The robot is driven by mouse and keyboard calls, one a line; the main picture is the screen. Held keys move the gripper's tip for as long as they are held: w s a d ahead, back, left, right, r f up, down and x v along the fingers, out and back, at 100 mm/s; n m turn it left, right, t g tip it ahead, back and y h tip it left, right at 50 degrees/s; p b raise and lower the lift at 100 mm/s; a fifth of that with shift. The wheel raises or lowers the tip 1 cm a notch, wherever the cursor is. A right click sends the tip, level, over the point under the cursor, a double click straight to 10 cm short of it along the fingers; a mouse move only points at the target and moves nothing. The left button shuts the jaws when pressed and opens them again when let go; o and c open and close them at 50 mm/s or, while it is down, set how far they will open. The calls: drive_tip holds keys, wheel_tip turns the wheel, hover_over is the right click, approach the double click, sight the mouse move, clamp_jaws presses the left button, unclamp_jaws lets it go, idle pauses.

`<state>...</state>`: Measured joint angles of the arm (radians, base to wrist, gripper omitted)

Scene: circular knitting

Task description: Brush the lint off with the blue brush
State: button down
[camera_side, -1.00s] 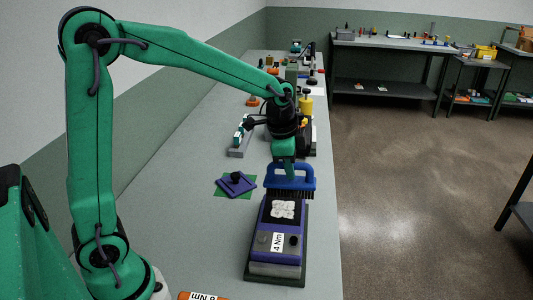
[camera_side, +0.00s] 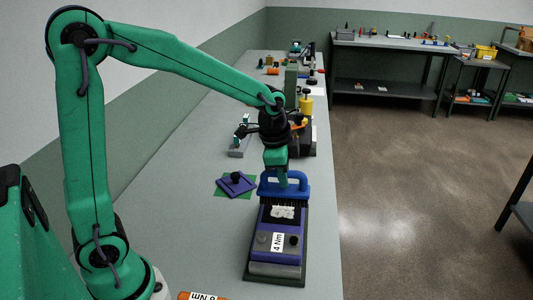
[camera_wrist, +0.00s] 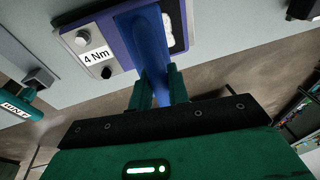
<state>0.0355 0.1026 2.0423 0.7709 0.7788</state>
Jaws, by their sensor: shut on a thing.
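My gripper (camera_side: 283,172) is shut on the handle of the blue brush (camera_side: 296,190). The brush stands upright with its dark bristles down, over the far end of the purple and grey device (camera_side: 263,227) labelled 4 Nm. A white patch of lint (camera_side: 284,213) lies on the device's dark top face, just on the near side of the bristles, which seem to hide its far edge. I cannot tell whether the bristles touch it. In the wrist view the fingers (camera_wrist: 157,88) hold the blue brush (camera_wrist: 149,45), which partly covers the device (camera_wrist: 111,32) and the lint.
A purple plate with a black knob (camera_side: 237,183) lies on a green square left of the device. An orange labelled piece (camera_side: 202,296) is at the near edge. Several tools stand farther back on the bench. The bench (camera_side: 190,220) is clear to the left.

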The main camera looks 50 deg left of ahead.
drive_tip(key=shift+s+x, duration=0.2)
drive_tip(key=shift+x, duration=0.65)
drive_tip(key=shift+s+x, duration=0.15)
drive_tip(key=shift+x, duration=0.65)
drive_tip(key=shift+f, duration=0.6)
drive_tip(key=shift+w+a+r, duration=0.1)
drive_tip(key=shift+w+a, duration=0.85)
drive_tip(key=shift+a, duration=0.2)
drive_tip(key=shift+s+d, duration=0.95)
drive_tip(key=shift+d, duration=0.05)
